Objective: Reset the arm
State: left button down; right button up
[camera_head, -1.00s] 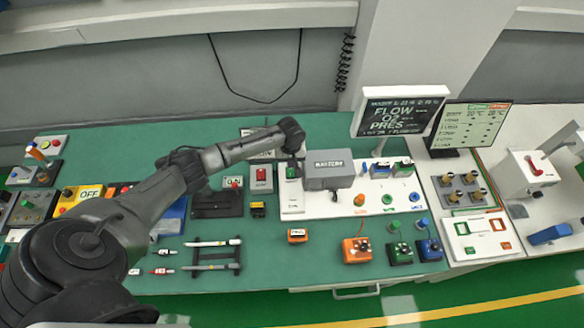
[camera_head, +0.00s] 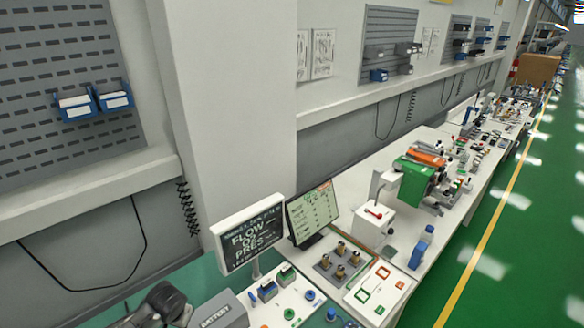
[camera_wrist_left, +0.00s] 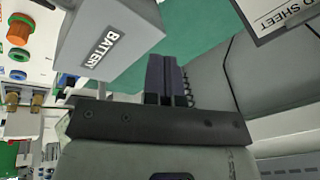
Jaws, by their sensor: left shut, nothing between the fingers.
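My left gripper (camera_wrist_left: 167,80) shows in the left wrist view with its two dark fingers together and nothing between them. A grey box labelled BATTERY (camera_wrist_left: 108,42) is close beside the fingers, to their left in that view. I cannot tell whether they touch. In the head view, the end of my left arm is at the bottom edge, left of the grey battery box (camera_head: 220,312), which is cut off by the frame. The fingers cannot be made out there. My right gripper is in neither view.
A FLOW O2 PRES display (camera_head: 248,238) and a second monitor (camera_head: 312,212) stand behind the battery box. A long white bench with equipment runs along the wall. The green aisle floor (camera_head: 500,215) is clear.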

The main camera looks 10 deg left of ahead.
pick_arm(q)
jog(key=w+d+r+m+t, duration=0.2)
jog(key=d+r+m+t, duration=0.1)
jog(key=d+r, duration=0.4)
jog(key=s+d+r+m+t+h+p, duration=0.1)
jog(key=s+d+r+m+t+p, duration=0.2)
jog(key=s+d+r, duration=0.6)
jog(key=s+d+f+n+g+h+p, duration=0.1)
jog(key=s+p, duration=0.3)
jog(key=s, duration=0.9)
jog(key=s+d+f+n+g+p, duration=0.1)
jog(key=s+f+n+g+p, duration=0.2)
jog(key=s, duration=1)
jog(key=shift+d+f+g+h+p, duration=0.3)
jog(key=shift+f+g+h+p, duration=0.15)
jog(key=shift+f, duration=0.1)
